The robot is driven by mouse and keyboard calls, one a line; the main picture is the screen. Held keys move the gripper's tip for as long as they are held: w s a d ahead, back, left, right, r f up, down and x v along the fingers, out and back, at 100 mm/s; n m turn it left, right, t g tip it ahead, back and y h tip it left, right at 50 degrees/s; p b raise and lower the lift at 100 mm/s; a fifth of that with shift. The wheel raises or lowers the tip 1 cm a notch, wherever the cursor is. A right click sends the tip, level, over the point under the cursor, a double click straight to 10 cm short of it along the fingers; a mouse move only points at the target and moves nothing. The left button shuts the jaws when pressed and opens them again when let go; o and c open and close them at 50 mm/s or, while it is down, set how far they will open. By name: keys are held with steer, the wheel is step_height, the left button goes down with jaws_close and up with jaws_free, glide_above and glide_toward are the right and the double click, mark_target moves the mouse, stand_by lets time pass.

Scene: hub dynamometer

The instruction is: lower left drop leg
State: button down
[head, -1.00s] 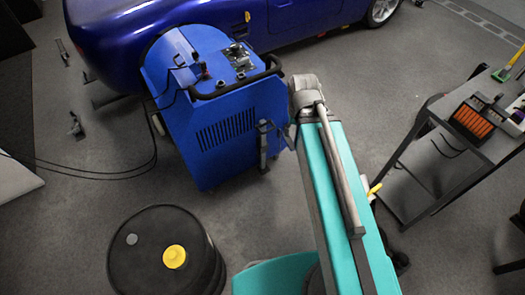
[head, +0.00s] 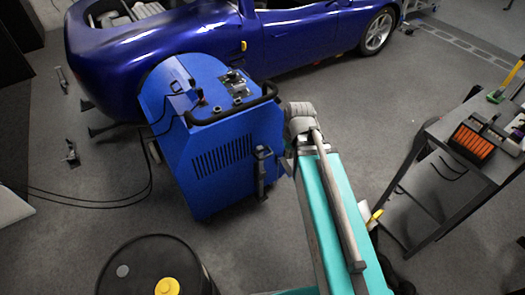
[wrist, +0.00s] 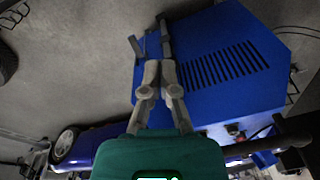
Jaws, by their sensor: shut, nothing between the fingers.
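The blue hub dynamometer (head: 212,140) stands on the floor beside the car. A dark grey drop leg (head: 262,175) stands upright along its near right corner, with a bracket at its top. In the wrist view, grey leg parts (wrist: 165,38) lie just beyond my fingertips against the blue housing (wrist: 225,75). My gripper (wrist: 160,66) is shut and empty, its fingers together. In the head view my arm hides most of it; a small grey tip shows just right of the leg. Whether the fingertips touch the leg I cannot tell.
A blue car (head: 200,40) stands behind the dynamometer. A black drum with a yellow cap (head: 167,287) is at the front left. A grey cart (head: 455,175) with tools is on the right. Black cables (head: 95,203) run across the floor at left.

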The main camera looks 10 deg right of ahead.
steer(key=w+a+f+n+t+y+b, duration=0.1)
steer(key=w+f+n+t+b, duration=0.1)
steer(key=w+f+b, duration=0.7)
steer(key=w+a+f+n+t+y+b, duration=0.1)
steer(key=w+f+n+t+y+b, duration=0.1)
steer(key=w+f+t+b, duration=0.3)
steer(key=shift+w+f+b, duration=2.4)
steer(key=shift+w+b, duration=2.15)
steer(key=shift+w, duration=1.05)
steer(key=shift+f, duration=0.15)
steer(key=b+x, duration=0.7)
steer(key=x, duration=0.3)
steer(key=shift+w+a+b, duration=0.1)
steer(key=shift+w+b, duration=0.05)
steer(key=shift+b, duration=0.2)
steer(key=shift+f+b, duration=0.65)
steer(key=shift+f, duration=0.05)
steer(key=shift+f+b, duration=1.05)
